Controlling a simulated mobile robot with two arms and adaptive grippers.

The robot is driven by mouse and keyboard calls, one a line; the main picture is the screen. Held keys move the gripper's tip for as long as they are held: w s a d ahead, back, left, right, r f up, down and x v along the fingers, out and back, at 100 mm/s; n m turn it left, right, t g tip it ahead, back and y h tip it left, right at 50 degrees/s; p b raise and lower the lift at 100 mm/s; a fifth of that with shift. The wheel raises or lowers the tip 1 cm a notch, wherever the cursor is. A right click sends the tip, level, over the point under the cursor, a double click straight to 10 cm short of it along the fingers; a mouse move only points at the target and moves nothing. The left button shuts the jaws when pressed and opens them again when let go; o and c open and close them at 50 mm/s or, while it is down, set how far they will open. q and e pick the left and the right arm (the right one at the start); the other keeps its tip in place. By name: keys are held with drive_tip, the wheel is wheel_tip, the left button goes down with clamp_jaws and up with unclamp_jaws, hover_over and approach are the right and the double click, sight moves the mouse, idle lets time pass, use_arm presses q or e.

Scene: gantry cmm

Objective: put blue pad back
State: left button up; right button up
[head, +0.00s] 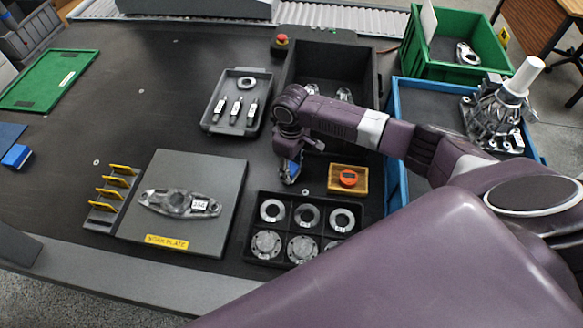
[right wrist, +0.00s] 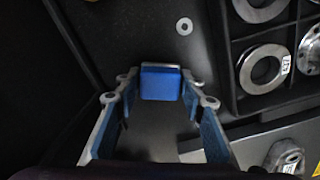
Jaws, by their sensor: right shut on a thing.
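My right gripper (head: 291,168) points down over the dark table, between the work plate and the small wooden tray. In the right wrist view its two fingers (right wrist: 160,92) close in on a small blue pad (right wrist: 160,83) at their tips. The gripper is shut on this pad. In the head view the pad is mostly hidden by the gripper, and only some blue shows there. Another small blue block (head: 17,156) lies at the far left edge beside a flat dark-blue sheet (head: 9,134). My left gripper is not in view.
A black compartment tray (head: 254,225) of rings and flanges is just below the gripper. A wooden tray (head: 335,187) with an orange-red piece is to its right. The work plate (head: 222,172) bears a metal part. A grey tray (head: 214,108) and black bin (head: 330,55) stand behind.

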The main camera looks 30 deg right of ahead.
sight(291, 168)
drive_tip(key=shift+f, duration=0.15)
drive_tip(key=o, duration=1)
wheel_tip(291, 168, up, 12)
drive_tip(key=shift+r+b, duration=0.2)
drive_tip(key=shift+b, duration=0.25)
